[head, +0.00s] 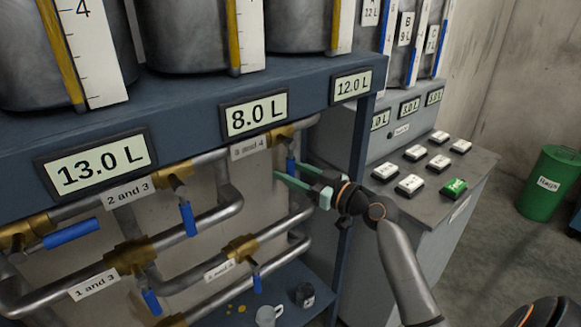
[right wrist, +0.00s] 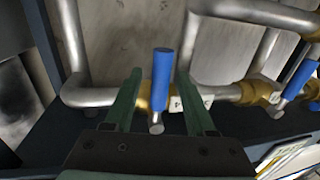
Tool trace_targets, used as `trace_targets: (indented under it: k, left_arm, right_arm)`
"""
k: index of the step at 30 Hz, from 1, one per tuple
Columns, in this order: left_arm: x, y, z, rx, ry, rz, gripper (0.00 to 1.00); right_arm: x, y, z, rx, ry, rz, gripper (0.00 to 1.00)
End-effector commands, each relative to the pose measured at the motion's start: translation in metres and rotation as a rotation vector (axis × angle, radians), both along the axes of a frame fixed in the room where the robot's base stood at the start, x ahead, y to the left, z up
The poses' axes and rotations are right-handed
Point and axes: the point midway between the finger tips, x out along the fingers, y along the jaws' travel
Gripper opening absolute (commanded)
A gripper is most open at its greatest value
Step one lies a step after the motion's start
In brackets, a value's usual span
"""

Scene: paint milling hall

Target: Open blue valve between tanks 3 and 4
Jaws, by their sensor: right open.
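The blue valve handle (head: 291,165) beside the "3 and 4" label (head: 250,148) hangs down from its brass body (head: 280,135), across the pipe, below the 8.0 L and 12.0 L displays. My right gripper (head: 290,171) is open at this handle. In the right wrist view the handle (right wrist: 162,72) stands between the two green fingers (right wrist: 160,75), with a gap on both sides. The label (right wrist: 190,103) shows partly there, upside down. My left gripper is not in view.
Other blue handles are close by: "2 and 3" (head: 188,219), one at the far left (head: 71,234) and two on lower pipes (head: 151,301) (head: 257,281). A rack post (head: 357,150) stands right of the valve. A button console (head: 425,200) is farther right. A mug (head: 268,315) sits below.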

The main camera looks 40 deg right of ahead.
Motion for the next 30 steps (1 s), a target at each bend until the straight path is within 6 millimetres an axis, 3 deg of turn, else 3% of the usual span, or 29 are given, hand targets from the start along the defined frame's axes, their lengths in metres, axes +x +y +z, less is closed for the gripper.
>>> trace_targets:
  k: [10, 25, 30]
  left_arm:
    - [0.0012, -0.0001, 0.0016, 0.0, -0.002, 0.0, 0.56]
    - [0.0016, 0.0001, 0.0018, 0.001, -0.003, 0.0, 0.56]
    - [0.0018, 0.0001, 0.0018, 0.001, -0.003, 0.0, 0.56]
  right_arm:
    - [0.0046, 0.0017, -0.0005, 0.001, 0.0, 0.001, 0.56]
    - [0.0043, 0.0015, -0.0004, 0.0, 0.001, 0.001, 0.01]
    - [0.0043, 0.0015, -0.0004, 0.0, 0.001, 0.001, 0.0]
